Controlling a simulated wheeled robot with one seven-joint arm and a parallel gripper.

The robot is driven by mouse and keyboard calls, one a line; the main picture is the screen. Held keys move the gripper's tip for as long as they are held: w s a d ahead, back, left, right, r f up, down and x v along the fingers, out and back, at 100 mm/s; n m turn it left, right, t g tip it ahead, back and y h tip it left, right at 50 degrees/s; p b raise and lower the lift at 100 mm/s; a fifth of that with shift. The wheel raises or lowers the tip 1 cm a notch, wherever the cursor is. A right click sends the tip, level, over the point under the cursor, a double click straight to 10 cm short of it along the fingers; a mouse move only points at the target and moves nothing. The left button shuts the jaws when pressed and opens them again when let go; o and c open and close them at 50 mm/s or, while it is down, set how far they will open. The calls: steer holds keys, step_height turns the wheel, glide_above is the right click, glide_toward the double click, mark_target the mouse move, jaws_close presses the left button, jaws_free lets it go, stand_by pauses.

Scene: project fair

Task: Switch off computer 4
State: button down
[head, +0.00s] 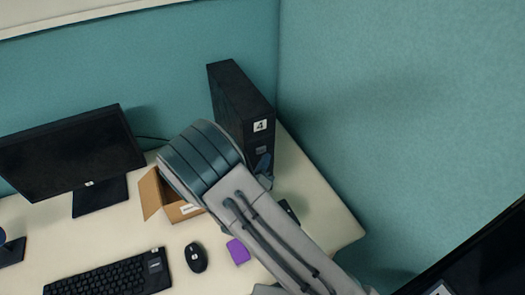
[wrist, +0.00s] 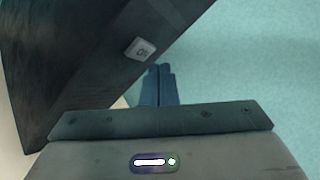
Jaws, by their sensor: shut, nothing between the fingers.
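Computer 4 is a dark upright tower (head: 238,98) standing at the back corner of the desk, with a white label (head: 260,126) reading 4 on its front. A small grey panel (head: 262,150) shows below the label. In the wrist view the tower (wrist: 65,60) fills the upper left, and a small light square (wrist: 141,49) with a dark mark sits on it. My gripper (head: 264,164) is shut and empty, low by the tower's front. In the wrist view its blue fingertips (wrist: 158,72) are just below and right of the light square. I cannot tell whether they touch the tower.
A monitor (head: 70,152), keyboard (head: 110,277) and black mouse (head: 196,257) are on the left. An open cardboard box (head: 152,194) and a purple item (head: 238,251) lie near my arm. Teal partition walls (head: 400,120) close off the back and right.

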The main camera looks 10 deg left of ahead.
steer(key=s+d, duration=0.3)
steer(key=s, duration=0.2)
steer(key=shift+d, duration=0.3)
steer(key=shift+w, duration=0.1)
